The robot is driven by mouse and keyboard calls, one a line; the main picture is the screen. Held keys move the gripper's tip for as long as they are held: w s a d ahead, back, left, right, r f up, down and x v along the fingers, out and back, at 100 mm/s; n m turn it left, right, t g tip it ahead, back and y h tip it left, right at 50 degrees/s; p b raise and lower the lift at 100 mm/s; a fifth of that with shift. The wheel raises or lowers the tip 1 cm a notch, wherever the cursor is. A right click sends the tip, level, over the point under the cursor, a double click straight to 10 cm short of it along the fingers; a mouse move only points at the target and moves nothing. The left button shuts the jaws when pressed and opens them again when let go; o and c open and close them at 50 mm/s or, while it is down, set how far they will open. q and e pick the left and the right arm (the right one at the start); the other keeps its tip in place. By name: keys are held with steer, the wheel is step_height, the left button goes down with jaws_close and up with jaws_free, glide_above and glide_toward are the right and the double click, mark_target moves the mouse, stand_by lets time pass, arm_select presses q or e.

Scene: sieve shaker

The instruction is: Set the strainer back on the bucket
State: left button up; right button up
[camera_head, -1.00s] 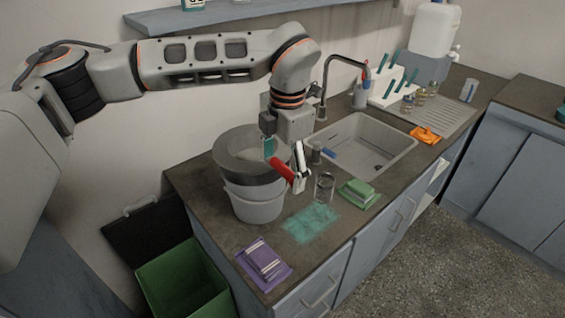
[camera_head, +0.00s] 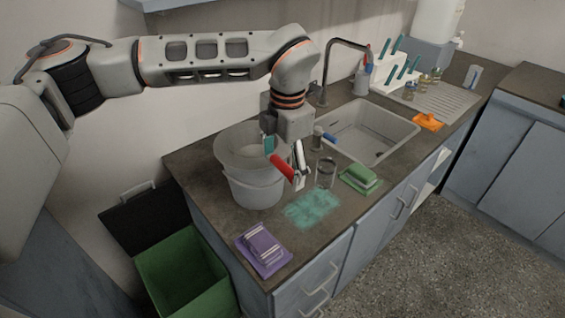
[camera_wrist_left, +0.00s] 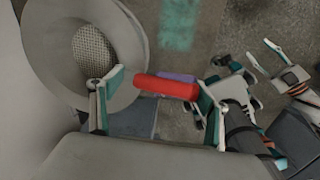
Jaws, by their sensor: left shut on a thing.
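The strainer (camera_head: 232,148) is a pale grey round bowl with a red handle (camera_head: 281,168). In the left wrist view its mesh (camera_wrist_left: 92,48) shows inside a wide rim. My left gripper (camera_head: 285,163) is shut on the red handle, which also shows between its fingers in the left wrist view (camera_wrist_left: 165,88). The strainer is over the grey bucket (camera_head: 257,192) on the bench. I cannot tell whether its rim touches the bucket. My right gripper (camera_wrist_left: 255,72) appears at the right of the left wrist view, partly unclear, away from the strainer.
A glass beaker (camera_head: 326,172) stands close right of my left gripper. The sink (camera_head: 365,130) and tap (camera_head: 326,75) are behind right.

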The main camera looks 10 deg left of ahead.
arm_select(q)
steer(key=shift+f, duration=0.1)
steer(key=o, duration=1.9)
steer(key=shift+o, duration=0.2)
